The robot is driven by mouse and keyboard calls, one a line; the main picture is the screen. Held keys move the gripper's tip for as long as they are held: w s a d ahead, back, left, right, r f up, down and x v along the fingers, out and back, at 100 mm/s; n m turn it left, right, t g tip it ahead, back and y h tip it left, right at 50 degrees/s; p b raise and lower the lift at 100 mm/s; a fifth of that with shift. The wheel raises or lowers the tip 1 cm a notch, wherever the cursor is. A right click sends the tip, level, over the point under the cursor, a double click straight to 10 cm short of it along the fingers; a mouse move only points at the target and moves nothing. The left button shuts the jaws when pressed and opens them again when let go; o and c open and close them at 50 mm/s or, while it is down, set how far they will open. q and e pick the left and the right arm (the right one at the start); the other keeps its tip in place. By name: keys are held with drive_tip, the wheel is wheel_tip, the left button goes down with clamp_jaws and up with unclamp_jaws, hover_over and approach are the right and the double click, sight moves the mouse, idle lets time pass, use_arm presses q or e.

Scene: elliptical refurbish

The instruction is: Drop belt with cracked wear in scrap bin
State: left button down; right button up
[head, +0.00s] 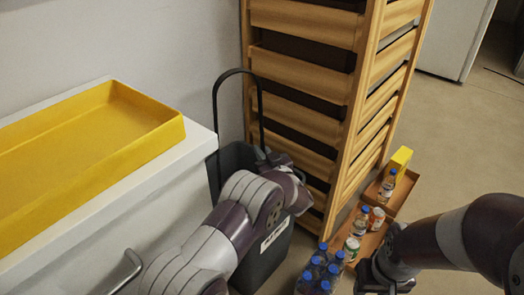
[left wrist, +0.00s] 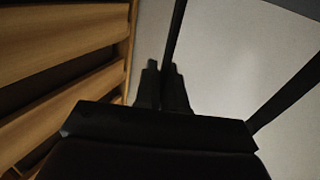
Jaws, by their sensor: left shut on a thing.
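The slatted wooden rack (head: 305,65) rises close behind the bin. A yellow tray (head: 80,150) lies on the white cabinet (head: 175,185) at left. Several blue-capped bottles (head: 322,268) and cans stand on the floor and a low wooden shelf near my right arm.

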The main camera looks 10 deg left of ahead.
use_arm(q)
drive_tip(key=shift+f, duration=0.15)
drive_tip(key=c, duration=1.1)
unclamp_jaws()
drive_tip(key=shift+c, duration=0.2)
drive_tip(key=shift+s+f, duration=0.1)
drive_tip(key=shift+f, duration=0.05)
